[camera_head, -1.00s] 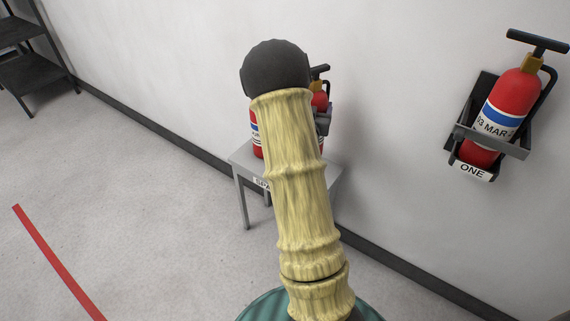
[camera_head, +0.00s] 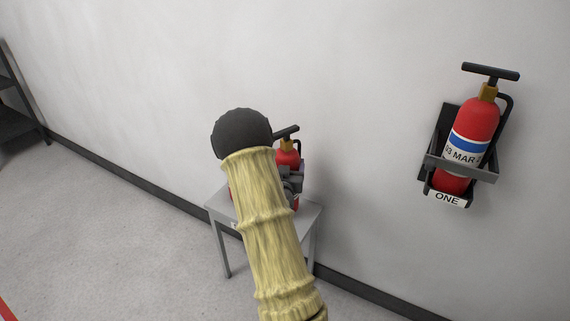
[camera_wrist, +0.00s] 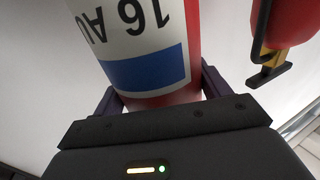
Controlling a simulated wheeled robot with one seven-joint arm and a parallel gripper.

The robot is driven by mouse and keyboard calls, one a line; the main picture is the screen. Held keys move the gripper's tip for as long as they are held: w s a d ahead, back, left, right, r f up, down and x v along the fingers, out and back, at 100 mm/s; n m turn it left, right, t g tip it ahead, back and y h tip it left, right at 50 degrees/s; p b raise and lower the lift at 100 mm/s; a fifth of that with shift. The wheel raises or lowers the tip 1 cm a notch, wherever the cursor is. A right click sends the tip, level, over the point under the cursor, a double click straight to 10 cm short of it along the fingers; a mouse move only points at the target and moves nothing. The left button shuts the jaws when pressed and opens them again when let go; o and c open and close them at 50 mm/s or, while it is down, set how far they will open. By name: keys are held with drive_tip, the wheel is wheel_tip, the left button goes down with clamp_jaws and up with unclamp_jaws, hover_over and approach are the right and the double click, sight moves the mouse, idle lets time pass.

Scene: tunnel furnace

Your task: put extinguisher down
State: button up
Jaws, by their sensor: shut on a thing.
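A red extinguisher (camera_head: 288,154) with a black handle is at the small grey table (camera_head: 309,214), partly behind my arm. My gripper (camera_head: 291,184) is at its body. In the wrist view my gripper (camera_wrist: 160,95) is shut on this extinguisher (camera_wrist: 152,100), one finger on each side; its white and blue label reads "16 AU", upside down in the picture. I cannot tell whether its base touches the tabletop, as my arm hides it. A sliver of red (camera_head: 232,190) shows left of my arm, mostly hidden. Another extinguisher (camera_wrist: 290,22) is at the wrist view's upper right.
An extinguisher (camera_head: 474,130) dated 23 MAR sits in a dark wall bracket (camera_head: 487,172) labelled "ONE" at the right. The white wall (camera_head: 350,60) is close behind the table. Dark shelving (camera_head: 14,115) stands at the far left. The floor (camera_head: 120,230) left of the table is clear.

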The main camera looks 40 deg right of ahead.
drive_tip(key=shift+d+r, duration=0.1)
drive_tip(key=shift+r, duration=0.1)
wheel_tip(320, 180, down, 4)
drive_tip(key=shift+r+b, duration=0.15)
drive_tip(key=shift+b, duration=0.35)
drive_tip(key=o, duration=2.1)
drive_tip(key=shift+f, duration=0.3)
drive_tip(key=shift+c, duration=0.2)
drive_tip(key=shift+r, duration=0.15)
drive_tip(key=v, duration=1.2)
drive_tip(key=shift+p, duration=0.3)
